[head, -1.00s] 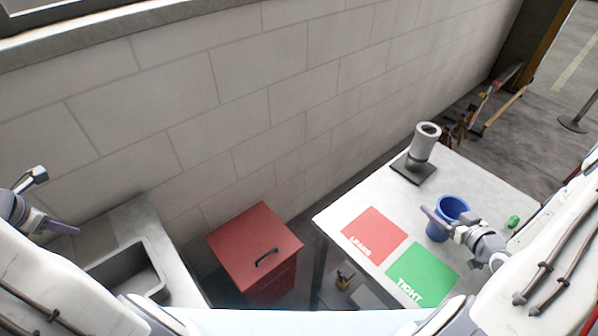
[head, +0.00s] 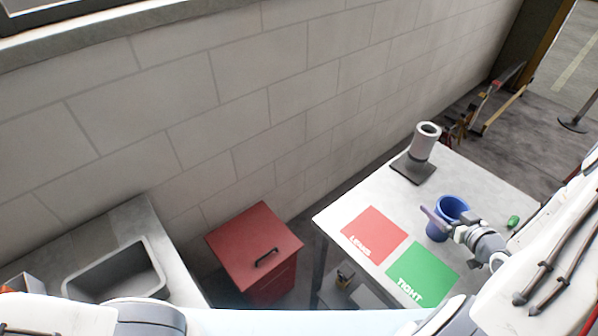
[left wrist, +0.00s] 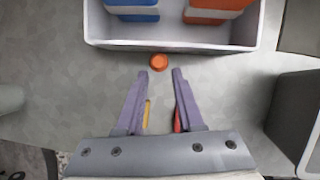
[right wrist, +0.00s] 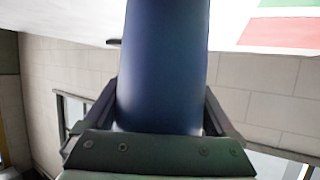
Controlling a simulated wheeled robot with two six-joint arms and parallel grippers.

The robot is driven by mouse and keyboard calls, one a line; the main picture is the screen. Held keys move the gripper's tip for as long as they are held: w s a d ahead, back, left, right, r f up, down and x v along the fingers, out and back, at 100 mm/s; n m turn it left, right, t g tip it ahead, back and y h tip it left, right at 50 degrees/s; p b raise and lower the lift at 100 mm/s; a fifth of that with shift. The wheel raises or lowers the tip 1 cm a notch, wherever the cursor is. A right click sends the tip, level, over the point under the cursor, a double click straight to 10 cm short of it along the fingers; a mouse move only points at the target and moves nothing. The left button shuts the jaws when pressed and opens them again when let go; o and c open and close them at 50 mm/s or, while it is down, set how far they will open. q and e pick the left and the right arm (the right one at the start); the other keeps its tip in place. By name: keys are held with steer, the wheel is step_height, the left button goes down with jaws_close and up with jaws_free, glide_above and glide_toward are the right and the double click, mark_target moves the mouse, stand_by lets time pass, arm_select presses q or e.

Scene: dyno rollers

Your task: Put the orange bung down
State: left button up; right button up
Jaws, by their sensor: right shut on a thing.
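The orange bung (left wrist: 159,62) rests on the grey counter in the left wrist view, just outside the near wall of a pale bin. My left gripper (left wrist: 160,72) is open and empty, its fingertips just short of the bung and apart from it. The left gripper is out of the head view. My right gripper (head: 440,218) is shut on a blue cup (head: 452,206) at the right table. The cup (right wrist: 165,60) fills the space between its fingers in the right wrist view.
The bin (left wrist: 180,46) holds blue and orange-and-white things. A grey basin (head: 120,270) is on the left counter. A red cabinet (head: 250,240) stands between counter and table. The table carries red (head: 375,232) and green (head: 424,272) mats, a grey cylinder stand (head: 424,145) and a small green thing (head: 513,222).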

arm_select(q)
steer(key=x, duration=0.6)
steer(key=shift+a+f, duration=0.1)
steer(key=shift+f, duration=0.1)
jaws_close()
